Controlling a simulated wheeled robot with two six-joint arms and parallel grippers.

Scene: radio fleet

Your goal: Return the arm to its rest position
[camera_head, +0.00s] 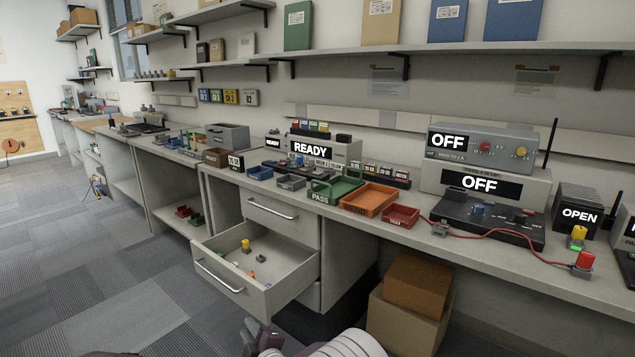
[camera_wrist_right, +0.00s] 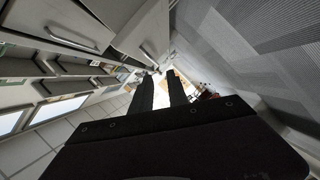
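My right arm shows at the bottom edge of the head view, as a white ribbed part (camera_head: 345,345) and a grey-purple part beside it, in front of the desk and the open drawer (camera_head: 290,297). In the right wrist view my right gripper (camera_wrist_right: 161,88) has two dark fingers standing apart with a bright gap between them, and I see nothing held. Its fingertips are not clear in the head view. My left gripper is not in view.
The drawer is pulled out into the room, with a yellow-topped piece (camera_head: 246,246) and several small parts inside. Cardboard boxes (camera_head: 408,318) stand under the desk at right. The desk top holds trays and radios reading OFF (camera_head: 480,183). Carpet floor (camera_head: 100,270) is clear at left.

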